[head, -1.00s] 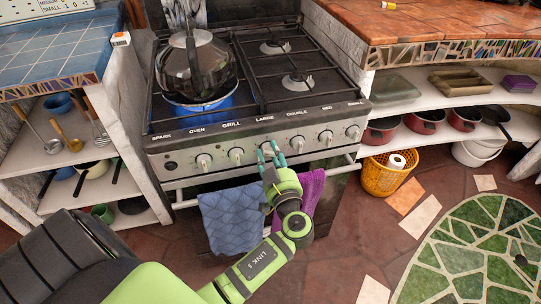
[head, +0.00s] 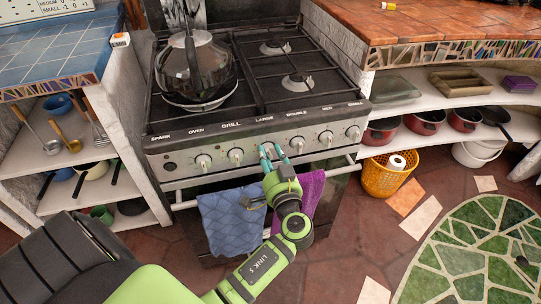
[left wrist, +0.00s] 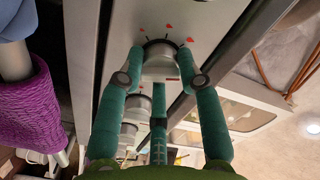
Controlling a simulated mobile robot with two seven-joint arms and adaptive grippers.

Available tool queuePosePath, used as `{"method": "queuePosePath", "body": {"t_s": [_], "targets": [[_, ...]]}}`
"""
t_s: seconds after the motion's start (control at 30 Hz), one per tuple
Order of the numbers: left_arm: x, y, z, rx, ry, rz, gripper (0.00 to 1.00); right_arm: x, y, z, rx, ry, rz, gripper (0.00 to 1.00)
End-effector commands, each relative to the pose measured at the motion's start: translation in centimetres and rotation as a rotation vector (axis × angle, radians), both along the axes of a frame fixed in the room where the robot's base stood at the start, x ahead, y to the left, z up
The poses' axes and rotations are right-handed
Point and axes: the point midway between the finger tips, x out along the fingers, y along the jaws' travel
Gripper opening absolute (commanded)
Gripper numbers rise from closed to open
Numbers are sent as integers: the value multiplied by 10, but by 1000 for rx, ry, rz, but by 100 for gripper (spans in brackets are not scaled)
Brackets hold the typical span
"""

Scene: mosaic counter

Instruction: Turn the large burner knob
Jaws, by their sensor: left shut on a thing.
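The stove's front panel (head: 219,147) carries a row of knobs under printed labels. My left gripper (head: 272,152) is at the knob below the "LARGE" label and covers most of it in the head view. My right gripper is out of view.
A blue towel (head: 230,222) and a purple towel (head: 312,192) hang on the oven rail (head: 340,160) below the knobs, close to my left arm. Neighbouring knobs (head: 236,157) sit on both sides. An orange basket (head: 385,178) stands at right.

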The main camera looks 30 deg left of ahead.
Motion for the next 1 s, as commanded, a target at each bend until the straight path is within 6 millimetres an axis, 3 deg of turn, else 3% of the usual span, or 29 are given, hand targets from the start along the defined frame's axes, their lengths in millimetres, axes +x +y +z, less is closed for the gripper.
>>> {"method": "queuePosePath", "body": {"t_s": [0.5, 1.0], "targets": [[-3, 2, -4, 201, 252, 9, 3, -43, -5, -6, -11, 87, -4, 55], [-3, 3, -5, 234, 291, 11, 3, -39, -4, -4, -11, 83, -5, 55]]}}
